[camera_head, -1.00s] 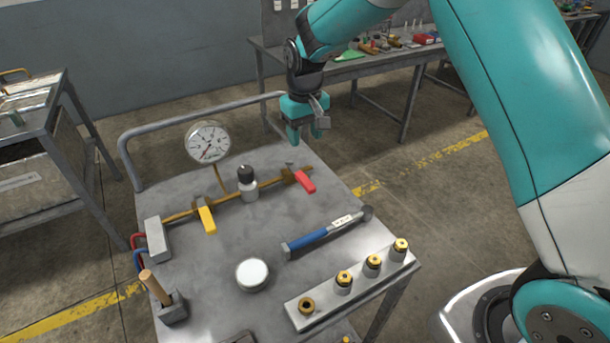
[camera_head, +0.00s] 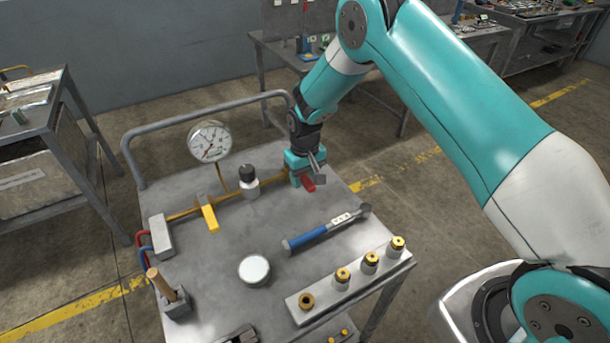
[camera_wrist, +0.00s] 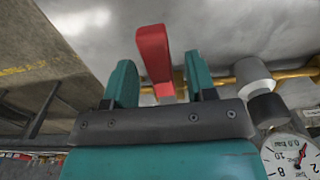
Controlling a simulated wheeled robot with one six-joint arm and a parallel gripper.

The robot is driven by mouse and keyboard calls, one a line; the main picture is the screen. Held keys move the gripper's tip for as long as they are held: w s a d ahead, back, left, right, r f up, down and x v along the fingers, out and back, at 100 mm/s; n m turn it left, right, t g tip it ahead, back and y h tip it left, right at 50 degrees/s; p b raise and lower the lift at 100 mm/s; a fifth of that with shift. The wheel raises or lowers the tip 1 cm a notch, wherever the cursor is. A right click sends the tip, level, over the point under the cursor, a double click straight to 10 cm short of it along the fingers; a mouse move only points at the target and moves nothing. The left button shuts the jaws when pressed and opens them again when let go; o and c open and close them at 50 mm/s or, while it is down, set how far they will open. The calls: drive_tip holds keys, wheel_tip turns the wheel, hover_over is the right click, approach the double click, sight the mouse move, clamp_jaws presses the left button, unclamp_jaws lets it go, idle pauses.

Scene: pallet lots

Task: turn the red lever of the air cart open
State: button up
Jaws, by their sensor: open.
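The air cart (camera_head: 222,254) is a grey metal-topped trolley with a brass pipe along its back. The red lever (camera_head: 308,184) sits at the pipe's right end, partly hidden by my gripper (camera_head: 304,178) in the head view. In the wrist view the red lever (camera_wrist: 155,58) stands between the two teal fingers of my gripper (camera_wrist: 160,82), with a gap to each side. My gripper is open around the lever. Whether a finger touches it cannot be told. The lever's pivot is mostly hidden.
A yellow lever (camera_head: 208,215), a black-capped fitting (camera_head: 249,182) and a pressure gauge (camera_head: 209,142) stand along the pipe to the left. A blue-handled torque wrench (camera_head: 325,230), a white round tin (camera_head: 254,269) and a block of brass fittings (camera_head: 350,285) lie nearer.

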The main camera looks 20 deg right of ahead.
clamp_jaws()
